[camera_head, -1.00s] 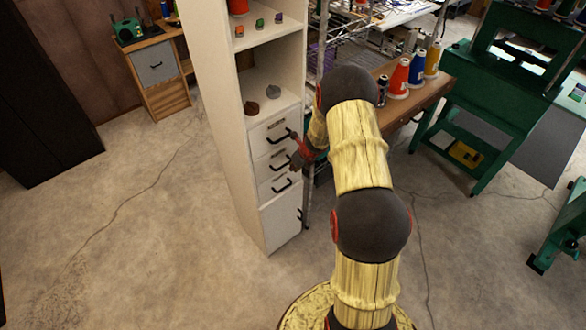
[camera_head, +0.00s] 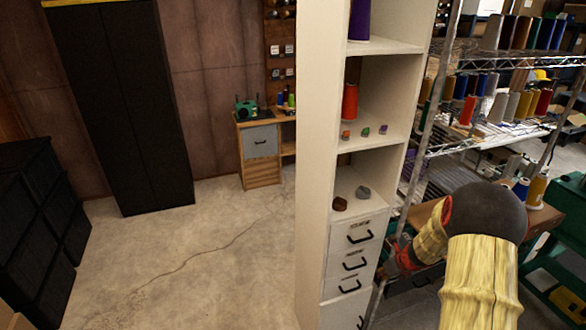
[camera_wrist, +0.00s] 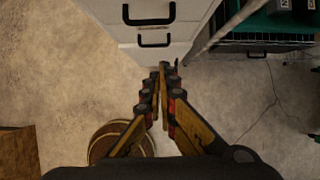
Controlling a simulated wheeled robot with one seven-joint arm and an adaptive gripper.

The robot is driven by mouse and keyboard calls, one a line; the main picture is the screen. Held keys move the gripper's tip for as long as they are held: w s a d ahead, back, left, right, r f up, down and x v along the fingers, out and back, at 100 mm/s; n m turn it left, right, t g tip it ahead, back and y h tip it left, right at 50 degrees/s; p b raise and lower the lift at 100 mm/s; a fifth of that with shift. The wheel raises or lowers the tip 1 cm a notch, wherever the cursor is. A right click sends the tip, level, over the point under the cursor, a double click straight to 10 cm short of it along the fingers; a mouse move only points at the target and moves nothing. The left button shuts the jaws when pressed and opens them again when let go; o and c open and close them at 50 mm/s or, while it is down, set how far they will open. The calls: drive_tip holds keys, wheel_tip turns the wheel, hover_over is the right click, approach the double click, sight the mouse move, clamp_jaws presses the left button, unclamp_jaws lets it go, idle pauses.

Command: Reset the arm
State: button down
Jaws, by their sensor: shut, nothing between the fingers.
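My arm shows at the lower right of the head view, with yellow wood-like links and dark joints. My gripper (camera_head: 397,262) is at its end, beside the white cabinet's drawers and partly hidden by my arm. In the wrist view my gripper (camera_wrist: 161,72) points toward the drawer fronts. Its two fingers meet at the tips and hold nothing. The white cabinet (camera_head: 312,200) has open shelves above and drawers (camera_head: 356,262) with black handles below. The drawers look closed. Two drawer handles (camera_wrist: 149,20) show just beyond my fingertips in the wrist view.
A wire rack (camera_head: 480,65) with thread spools stands right of the cabinet. A black cupboard (camera_head: 125,110), black bins (camera_head: 40,235) and a small wooden desk (camera_head: 262,150) stand to the left. The concrete floor (camera_head: 200,250) between is clear.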

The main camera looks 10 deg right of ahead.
drive_tip(key=s+a+f+n+g+y, duration=0.1)
drive_tip(key=s+a+n+y, duration=0.1)
drive_tip(key=s+a+n, duration=0.4)
drive_tip(key=s+a+r+n+t+h+b, duration=0.1)
drive_tip(key=s+a+r+n+b, duration=0.9)
drive_tip(key=s+a+r+n, duration=1.1)
drive_tip(key=shift+s+a+r+n+h, duration=0.35)
drive_tip(key=shift+a+r+n+h, duration=0.6)
drive_tip(key=shift+r+n, duration=2.15)
